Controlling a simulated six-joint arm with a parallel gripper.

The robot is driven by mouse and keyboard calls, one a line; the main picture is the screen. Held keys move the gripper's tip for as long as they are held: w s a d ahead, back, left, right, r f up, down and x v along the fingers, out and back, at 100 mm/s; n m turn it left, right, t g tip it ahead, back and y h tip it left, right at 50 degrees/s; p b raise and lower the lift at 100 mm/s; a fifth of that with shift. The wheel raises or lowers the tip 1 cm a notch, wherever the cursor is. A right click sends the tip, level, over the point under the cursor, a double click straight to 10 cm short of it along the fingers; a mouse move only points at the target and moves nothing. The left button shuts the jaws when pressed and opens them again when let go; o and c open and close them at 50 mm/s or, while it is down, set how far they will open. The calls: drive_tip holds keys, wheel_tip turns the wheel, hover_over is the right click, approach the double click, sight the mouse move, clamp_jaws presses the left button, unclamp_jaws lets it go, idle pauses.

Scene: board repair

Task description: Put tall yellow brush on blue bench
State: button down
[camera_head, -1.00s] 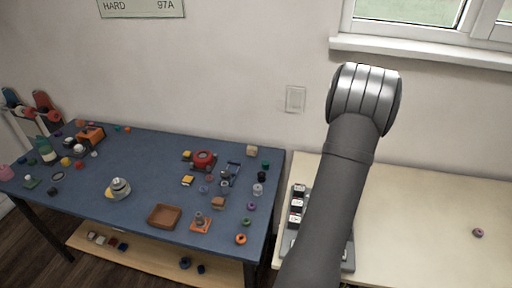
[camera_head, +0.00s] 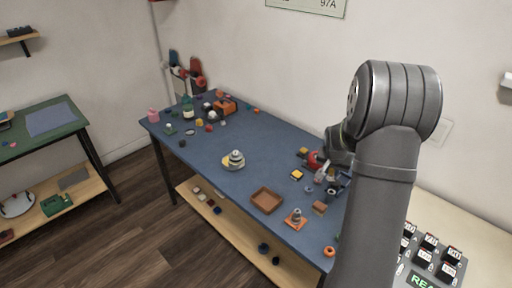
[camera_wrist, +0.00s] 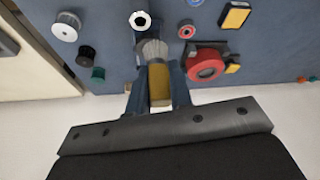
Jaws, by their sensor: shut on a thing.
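The blue bench (camera_head: 222,172) stands in the middle of the head view with many small things on it. My gripper (camera_wrist: 159,78) is shut on the tall yellow brush (camera_wrist: 159,88) in the wrist view. The brush's yellow handle sits between the two fingers, and its grey bristle end points away from me toward the blue top. In the head view my gripper is over the right back part of the bench, partly hidden by my arm. I cannot tell whether the brush touches the bench top.
A red round thing (camera_wrist: 206,65) is close right of the fingers in the wrist view. A black spool (camera_wrist: 86,56) and a white spool (camera_wrist: 67,26) lie to the left. A brown tray (camera_head: 267,201) and an orange-based piece (camera_head: 295,219) are near the bench's front edge. Bare blue surface shows mid-bench.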

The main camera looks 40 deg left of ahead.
drive_tip(key=s+a+n, duration=0.1)
drive_tip(key=s+a, duration=0.2)
drive_tip(key=a, duration=0.1)
approach(286, 183)
drive_tip(key=shift+w+f+y, duration=0.3)
drive_tip(key=shift+w+f, duration=0.1)
drive_tip(key=shift+w, duration=0.45)
drive_tip(key=shift+a+f, duration=0.15)
drive_tip(key=shift+a, duration=0.05)
drive_tip(key=shift+f, duration=1.9)
drive_tip(key=shift+f, duration=0.15)
drive_tip(key=c, duration=1.3)
unclamp_jaws()
